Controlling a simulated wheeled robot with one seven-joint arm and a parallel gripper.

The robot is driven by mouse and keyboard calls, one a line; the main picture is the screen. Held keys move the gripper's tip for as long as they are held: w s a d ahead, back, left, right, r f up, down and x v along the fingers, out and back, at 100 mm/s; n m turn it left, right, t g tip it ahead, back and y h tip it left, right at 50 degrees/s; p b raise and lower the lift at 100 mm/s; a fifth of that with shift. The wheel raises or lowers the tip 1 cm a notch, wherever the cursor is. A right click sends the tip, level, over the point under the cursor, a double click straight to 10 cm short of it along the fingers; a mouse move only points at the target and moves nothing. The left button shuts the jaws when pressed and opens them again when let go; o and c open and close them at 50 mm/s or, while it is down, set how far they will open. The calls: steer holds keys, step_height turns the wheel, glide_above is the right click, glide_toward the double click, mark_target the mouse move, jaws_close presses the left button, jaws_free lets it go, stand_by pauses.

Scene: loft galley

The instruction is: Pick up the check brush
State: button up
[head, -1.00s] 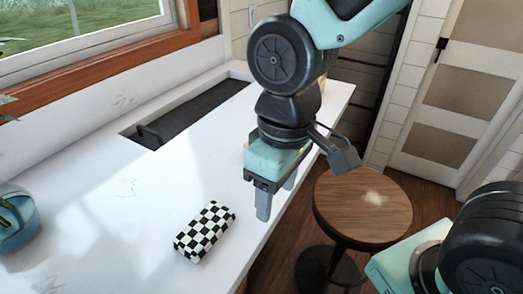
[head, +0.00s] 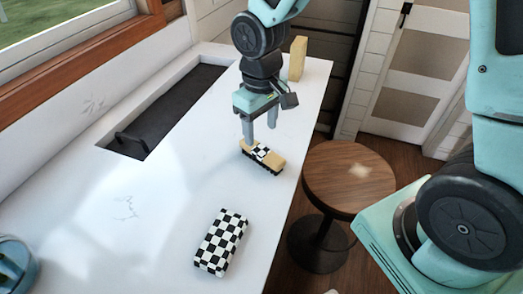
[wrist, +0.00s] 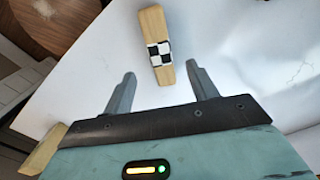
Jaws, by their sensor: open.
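The check brush (head: 262,156) lies on the white counter near its right edge. It is a tan wooden bar with a black-and-white check patch in the middle and a dark underside. My gripper (head: 259,132) is open and empty, just above and behind the brush in the head view. In the wrist view the brush (wrist: 155,25) lies ahead of the open fingers (wrist: 160,76), roughly centred between them. Its near end comes close to the fingertip line. I cannot tell the exact height gap.
A black-and-white check block (head: 220,242) lies on the nearer counter (head: 120,215). A tan block (head: 298,58) stands upright at the far end. A dark sink (head: 165,115) is recessed at the left. A round wooden stool (head: 345,180) stands right of the counter.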

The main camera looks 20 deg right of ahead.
mark_target(262, 150)
steer(key=shift+s+f+p, duration=0.15)
steer(key=shift+f+p, duration=1)
steer(key=shift+f, duration=2.95)
steer(key=shift+c, duration=0.4)
steer(key=c, duration=1.1)
step_height(262, 150, up, 10)
steer(key=shift+r+b, duration=0.1)
steer(key=shift+b, duration=0.9)
steer(key=shift+o, duration=1)
